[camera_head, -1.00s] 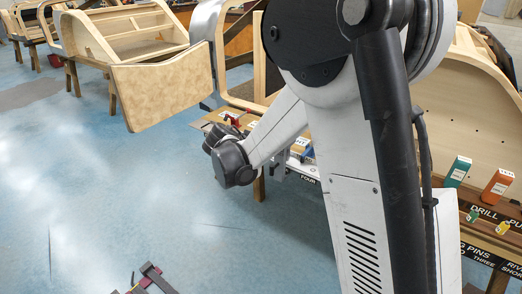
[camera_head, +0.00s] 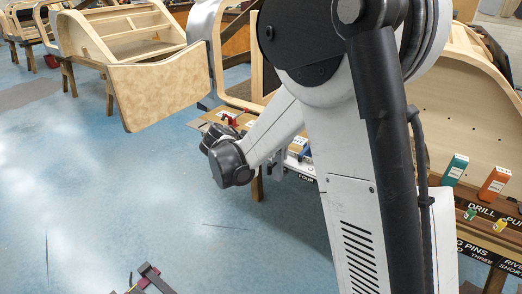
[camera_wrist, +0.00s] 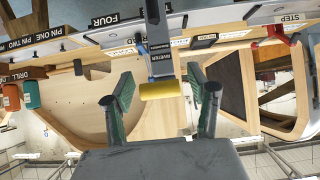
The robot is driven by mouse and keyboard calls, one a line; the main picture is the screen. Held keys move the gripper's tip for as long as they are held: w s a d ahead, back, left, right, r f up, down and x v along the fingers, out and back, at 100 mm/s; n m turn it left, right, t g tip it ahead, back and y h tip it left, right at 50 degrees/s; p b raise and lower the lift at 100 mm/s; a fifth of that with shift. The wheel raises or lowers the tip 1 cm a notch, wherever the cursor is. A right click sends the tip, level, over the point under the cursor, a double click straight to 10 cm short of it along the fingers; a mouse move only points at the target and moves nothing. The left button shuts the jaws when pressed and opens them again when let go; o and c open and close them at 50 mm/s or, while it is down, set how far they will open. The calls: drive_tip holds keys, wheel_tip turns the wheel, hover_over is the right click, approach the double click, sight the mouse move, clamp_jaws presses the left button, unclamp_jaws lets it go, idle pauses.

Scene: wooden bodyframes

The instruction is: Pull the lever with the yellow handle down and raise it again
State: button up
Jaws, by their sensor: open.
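The lever's yellow handle (camera_wrist: 163,90) shows in the wrist view as a short yellow bar across the end of a dark grey lever arm (camera_wrist: 160,45). My gripper (camera_wrist: 163,92) is open, with one green-padded finger on each side of the yellow handle. Gaps show between the handle and both fingers; I cannot tell the depth between them. In the head view my arm covers much of the bench, and I cannot make out the yellow handle or my fingertips there.
A red clamp (camera_wrist: 278,33) sits near the STEP label, and orange (camera_wrist: 22,72) and green (camera_wrist: 32,95) blocks stand at the left in the wrist view. Wooden bodyframes (camera_head: 165,88) stand behind. The blue floor (camera_head: 110,190) is open at the left.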

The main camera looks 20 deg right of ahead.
drive_tip(key=v, duration=1.2)
drive_tip(key=shift+d, duration=0.1)
